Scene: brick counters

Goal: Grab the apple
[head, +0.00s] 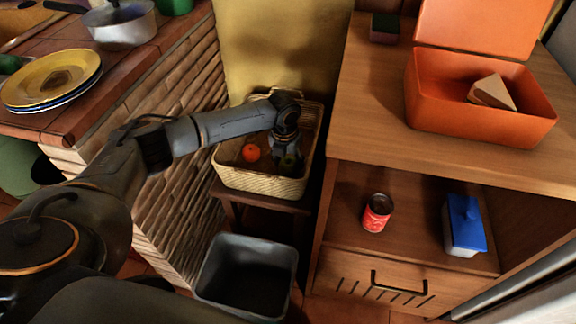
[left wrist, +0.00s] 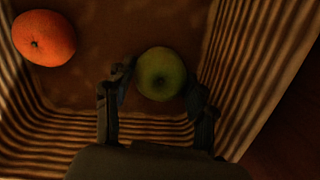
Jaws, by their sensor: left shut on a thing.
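A green apple (left wrist: 161,74) lies in a wicker basket (head: 262,184), close to the basket wall. It also shows in the head view (head: 288,165), partly covered by my left gripper. My left gripper (head: 287,160) reaches down into the basket from above. In the left wrist view its two fingers (left wrist: 160,92) stand on either side of the apple, shut on it. The underside of the apple is hidden. My right gripper is in neither view.
An orange fruit (left wrist: 44,38) lies in the basket, left of the apple. The basket stands on a small stool between a brick counter and a wooden cabinet (head: 350,130). A grey bin (head: 213,285) stands below. The cabinet holds a red can (head: 377,213) and a blue-lidded container (head: 464,226).

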